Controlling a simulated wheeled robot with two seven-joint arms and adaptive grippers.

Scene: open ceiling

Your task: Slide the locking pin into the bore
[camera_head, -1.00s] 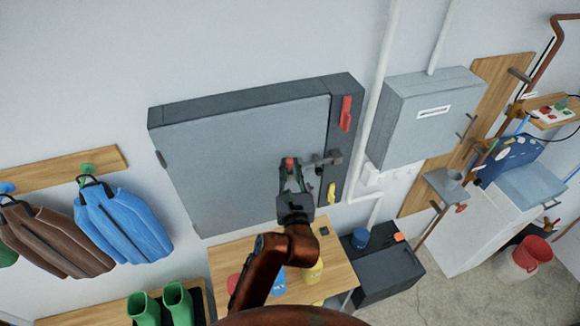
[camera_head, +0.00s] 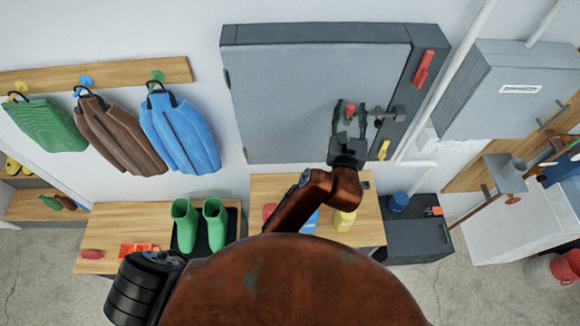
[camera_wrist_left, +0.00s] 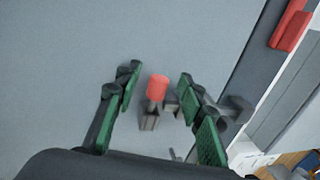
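The locking pin appears to be the red-headed piece (camera_head: 350,109) in front of the large grey cabinet door (camera_head: 310,85). In the left wrist view its red head (camera_wrist_left: 158,88) sits above a short grey part. My left gripper (camera_head: 351,104) is at the red head. In the left wrist view its green-padded fingers (camera_wrist_left: 158,74) stand apart on both sides of it, with gaps showing. A grey latch bracket (camera_head: 388,115) sits just right of the fingers, at the door's edge. The bore cannot be made out. My right gripper is not in view.
A red handle (camera_head: 423,69) and a yellow tag (camera_head: 384,150) are on the cabinet's right side. Below are a wooden table (camera_head: 368,215) with coloured containers and a dark box (camera_head: 415,238). Jackets hang left; green boots (camera_head: 200,225) stand on a bench.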

